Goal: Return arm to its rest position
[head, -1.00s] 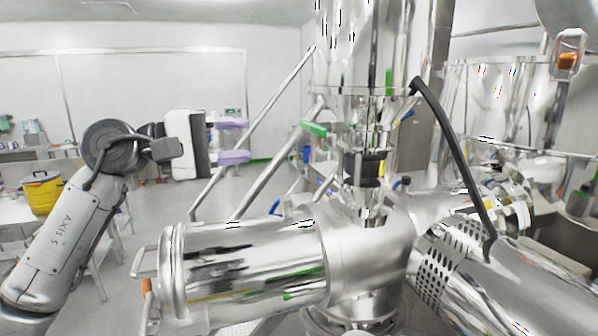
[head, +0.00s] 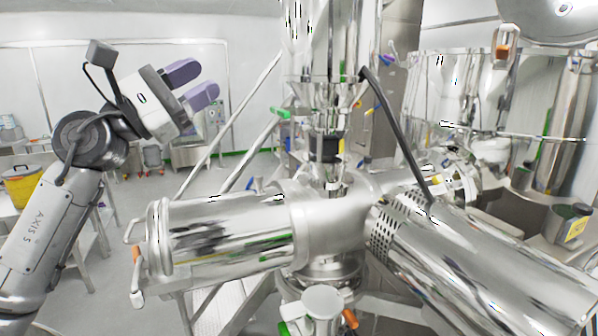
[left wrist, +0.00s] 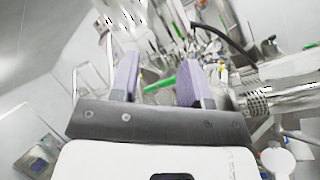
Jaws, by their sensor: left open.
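My left gripper (head: 192,84) is raised at the upper left of the head view, with its two purple fingers apart and nothing between them. It points up and to the right, clear of the steel machine. In the left wrist view the two purple fingers (left wrist: 158,84) are spread, with only distant equipment showing beyond the gap. My right gripper is not in view.
A large steel machine with a horizontal cylinder (head: 225,236) fills the middle. A perforated cylinder (head: 470,265) lies to the right and a black hose (head: 397,135) runs above it. A yellow bucket (head: 25,186) stands on a table at left. Open floor lies behind my left arm.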

